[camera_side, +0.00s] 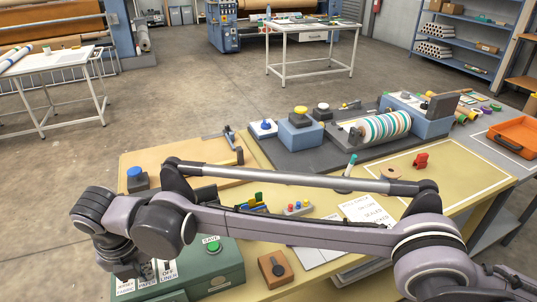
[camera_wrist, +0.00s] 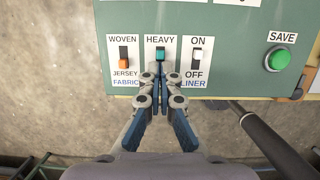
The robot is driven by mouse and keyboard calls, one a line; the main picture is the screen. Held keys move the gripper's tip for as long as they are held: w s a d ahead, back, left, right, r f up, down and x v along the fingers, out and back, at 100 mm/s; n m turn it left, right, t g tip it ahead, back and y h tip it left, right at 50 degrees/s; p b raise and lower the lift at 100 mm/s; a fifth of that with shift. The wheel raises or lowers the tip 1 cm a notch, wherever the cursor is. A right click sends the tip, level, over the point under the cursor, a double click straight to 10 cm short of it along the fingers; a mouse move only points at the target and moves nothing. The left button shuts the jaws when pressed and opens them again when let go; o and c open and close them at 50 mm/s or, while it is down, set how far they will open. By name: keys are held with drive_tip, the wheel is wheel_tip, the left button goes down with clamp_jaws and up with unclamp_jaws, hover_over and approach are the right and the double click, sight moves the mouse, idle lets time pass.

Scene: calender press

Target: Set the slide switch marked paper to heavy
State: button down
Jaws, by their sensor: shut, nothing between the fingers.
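In the wrist view a green control panel (camera_wrist: 235,30) carries three slide switches in a row. The middle switch has a teal knob (camera_wrist: 160,54) at the upper end of its slot, just under the HEAVY label (camera_wrist: 160,41). Its lower label is hidden behind my gripper (camera_wrist: 160,72). My gripper is shut and empty, its fingertips just below the teal knob; I cannot tell whether they touch it.
The fabric switch's orange knob (camera_wrist: 124,63) is down at JERSEY, left of my fingers. The liner switch's white knob (camera_wrist: 196,56) is up at ON, to the right. A green SAVE button (camera_wrist: 278,59) is farther right. A wooden block with a dark knob (camera_side: 275,268) stands beside the box.

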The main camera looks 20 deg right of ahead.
sight(149, 292)
drive_tip(key=shift+w, duration=0.3)
drive_tip(key=shift+s, duration=0.7)
drive_tip(key=s, duration=0.3)
drive_tip(key=shift+r, duration=0.35)
drive_tip(key=v, duration=0.9)
drive_tip(key=shift+r, duration=0.2)
